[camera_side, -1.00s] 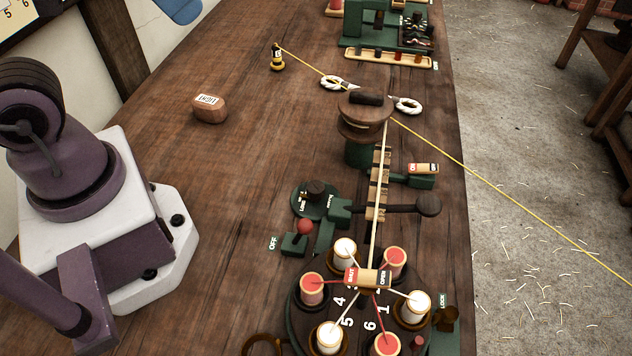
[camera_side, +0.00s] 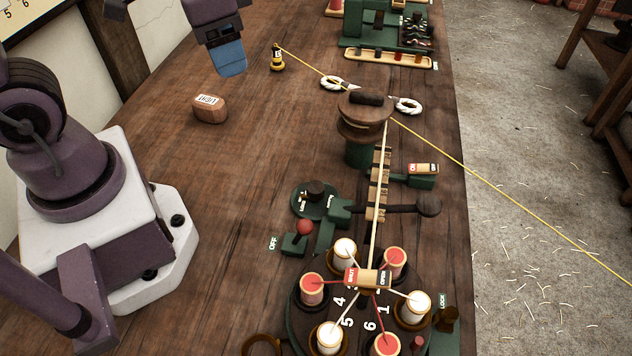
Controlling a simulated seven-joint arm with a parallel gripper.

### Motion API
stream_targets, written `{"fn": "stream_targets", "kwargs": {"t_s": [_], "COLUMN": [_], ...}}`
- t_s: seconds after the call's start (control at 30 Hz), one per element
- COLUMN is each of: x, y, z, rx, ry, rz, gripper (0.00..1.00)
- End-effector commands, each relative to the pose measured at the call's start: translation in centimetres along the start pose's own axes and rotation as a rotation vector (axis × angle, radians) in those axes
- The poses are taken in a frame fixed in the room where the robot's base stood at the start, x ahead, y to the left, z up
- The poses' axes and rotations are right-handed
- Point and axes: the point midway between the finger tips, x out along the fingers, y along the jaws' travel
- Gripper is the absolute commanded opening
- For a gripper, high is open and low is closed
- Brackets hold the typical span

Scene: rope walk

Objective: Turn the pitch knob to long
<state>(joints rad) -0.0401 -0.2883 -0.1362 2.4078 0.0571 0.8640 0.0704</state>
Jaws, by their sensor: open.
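The pitch knob (camera_side: 316,188) is a small dark brown knob on a round green base (camera_side: 307,204) near the middle of the bench. Pale lettering sits on both sides of it, too small to read surely, and I cannot tell which way the knob points. My gripper (camera_side: 231,68) is at the upper left, above the bench and well apart from the knob. Its blue end hangs downward with nothing visible in it; the gap between the fingers is hard to see from here.
A red-topped lever (camera_side: 304,228) by an OFF label and a long dark handle (camera_side: 428,205) stand close to the knob. Spools (camera_side: 345,250) with strands lie in front, a wooden capstan (camera_side: 365,112) behind. Bench between is clear.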

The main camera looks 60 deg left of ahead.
Motion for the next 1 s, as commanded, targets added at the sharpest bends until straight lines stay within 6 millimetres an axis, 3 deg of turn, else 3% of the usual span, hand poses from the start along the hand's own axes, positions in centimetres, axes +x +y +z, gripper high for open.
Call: {"fn": "stream_targets", "kwargs": {"t_s": [0.2, 0.43, 0.5, 0.63, 0.83, 1.0], "x": [6.6, 12.5, 13.6, 13.3, 14.1, 16.8], "y": [2.4, 6.1, 7.2, 7.5, 7.5, 7.8], "z": [-3.0, -5.4, -6.4, -8.0, -8.0, -7.5], "rx": [0.388, 0.844, 0.985, 1.153, 1.218, 1.219], "ry": [-0.159, -0.176, -0.142, -0.071, -0.061, -0.065], "rz": [0.049, 0.163, 0.186, 0.164, 0.165, 0.168], "gripper": [0.61, 0.61, 0.61, 0.61, 0.61, 0.61]}}
